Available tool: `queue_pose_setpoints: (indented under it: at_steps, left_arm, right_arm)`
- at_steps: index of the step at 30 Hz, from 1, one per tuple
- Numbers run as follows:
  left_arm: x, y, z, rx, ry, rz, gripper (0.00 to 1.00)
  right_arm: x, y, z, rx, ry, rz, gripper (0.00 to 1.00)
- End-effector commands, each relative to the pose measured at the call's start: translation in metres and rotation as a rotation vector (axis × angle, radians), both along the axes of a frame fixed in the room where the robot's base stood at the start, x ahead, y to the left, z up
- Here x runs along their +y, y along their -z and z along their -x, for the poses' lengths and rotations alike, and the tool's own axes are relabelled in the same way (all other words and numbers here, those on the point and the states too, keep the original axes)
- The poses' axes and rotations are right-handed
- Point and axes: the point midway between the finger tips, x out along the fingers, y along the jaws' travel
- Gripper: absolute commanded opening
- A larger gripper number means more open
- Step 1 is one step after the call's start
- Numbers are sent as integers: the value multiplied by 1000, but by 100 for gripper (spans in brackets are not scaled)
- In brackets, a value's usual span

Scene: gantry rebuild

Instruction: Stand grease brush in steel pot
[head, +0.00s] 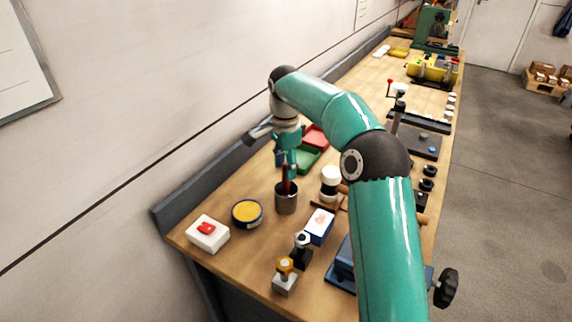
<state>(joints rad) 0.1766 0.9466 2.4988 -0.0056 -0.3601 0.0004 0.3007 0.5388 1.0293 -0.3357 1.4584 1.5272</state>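The steel pot (286,200) stands upright on the wooden bench, left of the middle of the head view. The grease brush (287,186) shows as a thin dark-red piece between my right gripper and the pot mouth. Its lower end is hidden by the pot wall, so I cannot tell whether it touches the bottom. My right gripper (287,170) points down right above the pot, with its fingers closed around the upper part of the brush. My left gripper is not in view.
A yellow-topped round tin (247,213) and a white box with a red button (208,233) stand left of the pot. A white-capped jar (330,180) stands close on its right. Green (307,158) and red (316,136) trays lie behind. A wall borders the bench's left side.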

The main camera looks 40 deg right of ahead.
Motion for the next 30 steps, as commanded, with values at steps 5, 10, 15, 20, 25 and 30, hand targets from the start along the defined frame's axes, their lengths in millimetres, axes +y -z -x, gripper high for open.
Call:
queue_pose_setpoints:
  at_steps: [5, 10, 15, 20, 25, 30]
  left_arm:
    - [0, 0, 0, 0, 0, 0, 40]
    - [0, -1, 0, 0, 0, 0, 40]
    - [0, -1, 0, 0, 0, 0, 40]
    - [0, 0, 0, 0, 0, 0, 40]
    - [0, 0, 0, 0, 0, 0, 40]
    - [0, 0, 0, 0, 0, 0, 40]
  right_arm:
    - [0, 0, 0, 0, 0, 0, 51]
    - [0, -3, 0, -1, 1, 0, 51]
    - [0, -21, -1, -3, 1, 1, 51]
    - [0, -45, -2, -4, 0, 1, 51]
    - [0, -63, -2, -2, 1, 1, 51]
    - [0, -72, -1, 0, 0, 1, 51]
